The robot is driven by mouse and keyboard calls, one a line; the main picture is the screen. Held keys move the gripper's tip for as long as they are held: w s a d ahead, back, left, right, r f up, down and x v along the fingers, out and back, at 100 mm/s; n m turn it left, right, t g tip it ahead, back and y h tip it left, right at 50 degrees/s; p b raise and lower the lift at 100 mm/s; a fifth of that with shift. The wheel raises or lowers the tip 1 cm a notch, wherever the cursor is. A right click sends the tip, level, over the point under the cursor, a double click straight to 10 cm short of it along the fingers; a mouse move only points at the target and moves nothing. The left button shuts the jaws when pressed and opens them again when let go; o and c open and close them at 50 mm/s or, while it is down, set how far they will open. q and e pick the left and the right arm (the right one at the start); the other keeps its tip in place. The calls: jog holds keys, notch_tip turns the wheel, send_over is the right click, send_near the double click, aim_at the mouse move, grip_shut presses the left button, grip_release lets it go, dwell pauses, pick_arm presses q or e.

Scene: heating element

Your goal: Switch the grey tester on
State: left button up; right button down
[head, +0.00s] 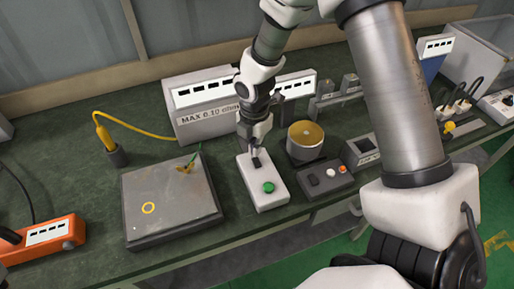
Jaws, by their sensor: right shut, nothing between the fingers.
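A grey box (184,130) with a label reading "MAX 0.10 ohm" and a white display strip stands at the back of the bench; it may be the grey tester. In front of it is a light grey control box (267,203) with a green button (269,187) at its near end and a dark switch-like part at its far end. My right gripper (256,163) points down, shut and empty, at the far end of this control box. I cannot tell whether its tips touch the dark part, which they partly hide. My left gripper is not in view.
A grey plate (170,190) with a yellow ring lies to the left. A yellow probe (104,137) stands in a holder with its cable. An orange device (50,238) is at the far left. A gold-topped cylinder (305,135) and a dark button box (325,178) stand right of the gripper.

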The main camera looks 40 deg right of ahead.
jog(key=shift+f+b, duration=0.6)
jog(key=shift+f, duration=0.6)
dwell(0.8)
notch_tip(320, 180, up, 7)
jog(key=p, duration=0.8)
dwell(0.5)
